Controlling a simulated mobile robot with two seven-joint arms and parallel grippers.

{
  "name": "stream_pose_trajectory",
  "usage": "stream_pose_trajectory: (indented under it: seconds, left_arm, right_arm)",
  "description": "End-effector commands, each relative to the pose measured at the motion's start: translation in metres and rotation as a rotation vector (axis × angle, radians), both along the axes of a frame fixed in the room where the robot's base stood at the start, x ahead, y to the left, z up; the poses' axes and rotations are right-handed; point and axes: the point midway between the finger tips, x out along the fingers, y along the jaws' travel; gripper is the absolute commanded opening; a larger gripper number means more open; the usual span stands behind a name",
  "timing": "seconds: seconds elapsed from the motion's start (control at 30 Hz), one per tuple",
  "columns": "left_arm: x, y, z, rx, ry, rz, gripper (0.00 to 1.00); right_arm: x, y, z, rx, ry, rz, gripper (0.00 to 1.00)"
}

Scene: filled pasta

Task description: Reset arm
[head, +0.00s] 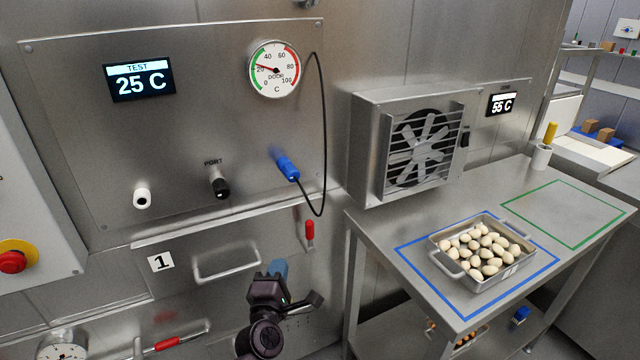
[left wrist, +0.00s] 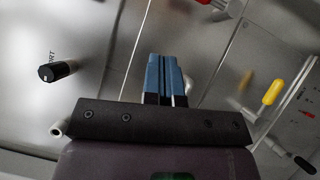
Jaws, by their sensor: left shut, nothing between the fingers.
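My left gripper (head: 278,268) is at the bottom middle of the head view, in front of the metal panel. Its blue fingers also show in the left wrist view (left wrist: 164,76), pressed together with nothing between them. It is below and left of the red handle (head: 309,232) and right of the drawer handle (head: 228,266), apart from both as far as I can tell. My right gripper is in neither view.
A tray (head: 446,266) of pale filled pasta (head: 483,250) stands inside the blue outline on the steel table. The green outline (head: 568,212) is empty. A fan unit (head: 415,145) sits behind the table. A black cable (head: 322,130) hangs to a blue plug (head: 287,169) on the panel.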

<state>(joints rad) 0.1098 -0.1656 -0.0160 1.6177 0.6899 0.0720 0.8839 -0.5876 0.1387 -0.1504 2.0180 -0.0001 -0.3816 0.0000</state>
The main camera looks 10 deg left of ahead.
Motion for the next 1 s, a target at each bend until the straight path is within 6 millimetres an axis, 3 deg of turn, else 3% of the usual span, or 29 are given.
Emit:
stream_pose_trajectory:
  seconds: [0.17, 0.4, 0.53, 0.77, 1.0]
  left_arm:
    - [0.0, -0.004, -0.003, 0.125, 0.019, -0.01, 0.0]
    - [-0.003, -0.011, 0.012, 0.583, 0.026, -0.052, 0.0]
    - [-0.021, -0.002, 0.004, 0.868, 0.057, -0.072, 0.0]
    - [-0.083, 0.032, -0.04, 1.376, 0.176, -0.142, 0.0]
    - [-0.182, 0.077, -0.094, 1.75, 0.344, -0.283, 0.0]
  right_arm:
    - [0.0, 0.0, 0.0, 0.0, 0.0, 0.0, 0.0]
    - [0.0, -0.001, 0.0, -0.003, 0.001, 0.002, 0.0]
    - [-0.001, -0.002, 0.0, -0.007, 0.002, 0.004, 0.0]
    - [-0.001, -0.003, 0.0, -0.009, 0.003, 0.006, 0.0]
    - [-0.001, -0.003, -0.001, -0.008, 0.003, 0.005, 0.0]
